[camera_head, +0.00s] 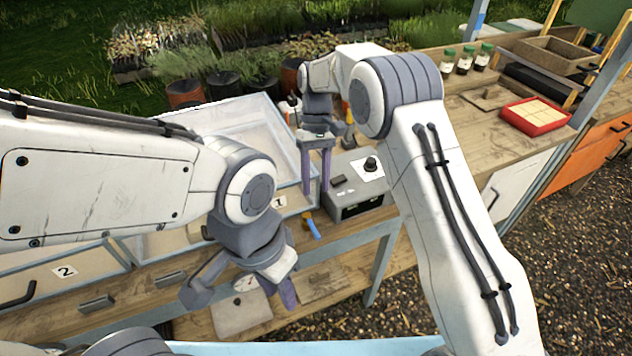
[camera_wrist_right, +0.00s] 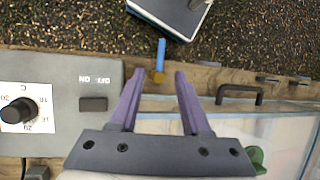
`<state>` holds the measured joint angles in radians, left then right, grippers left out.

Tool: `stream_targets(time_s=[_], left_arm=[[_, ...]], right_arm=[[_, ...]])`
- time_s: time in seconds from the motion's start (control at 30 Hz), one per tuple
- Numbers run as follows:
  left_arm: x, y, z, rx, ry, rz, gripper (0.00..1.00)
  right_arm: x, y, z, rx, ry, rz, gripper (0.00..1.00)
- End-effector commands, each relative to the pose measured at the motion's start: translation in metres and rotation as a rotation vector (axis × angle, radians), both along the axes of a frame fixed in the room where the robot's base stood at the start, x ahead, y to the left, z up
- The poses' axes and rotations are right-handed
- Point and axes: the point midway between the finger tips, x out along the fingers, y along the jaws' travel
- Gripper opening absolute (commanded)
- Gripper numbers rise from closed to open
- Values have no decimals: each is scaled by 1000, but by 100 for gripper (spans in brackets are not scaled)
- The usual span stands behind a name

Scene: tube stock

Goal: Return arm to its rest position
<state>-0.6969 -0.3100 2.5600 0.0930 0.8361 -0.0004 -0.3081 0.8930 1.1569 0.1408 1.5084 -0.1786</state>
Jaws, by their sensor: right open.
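My right gripper (camera_head: 316,188) hangs fingers-down over the bench, between the glass-sided case (camera_head: 245,118) and a grey control box (camera_head: 365,208) with a black knob. The control box (camera_wrist_right: 62,75) shows at left there. My left gripper (camera_head: 270,288) points down low in the head view, above the lower wooden shelf. One purple finger shows clearly; the rest is partly hidden by its own body, so I cannot tell its opening.
A small blue-handled item (camera_head: 312,228) lies by the bench's front edge and also shows in the wrist view (camera_wrist_right: 160,55). A red tray (camera_head: 535,116) and several green-capped jars (camera_head: 465,60) stand at right. Potted plants (camera_head: 222,88) stand behind the case.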

Motion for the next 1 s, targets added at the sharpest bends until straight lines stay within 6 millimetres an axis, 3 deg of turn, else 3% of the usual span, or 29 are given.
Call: stream_targets(time_s=[0.5,0.63,0.77,1.0], left_arm=[[0,0,0,0,0,0,34],[0,0,0,0,0,0,34],[0,0,0,0,0,0,34],[0,0,0,0,0,0,34]], right_arm=[[0,0,3,0,0,1,47],[-10,6,16,0,-24,12,47],[-43,17,45,2,-87,35,47],[-141,20,88,30,-241,91,47]])
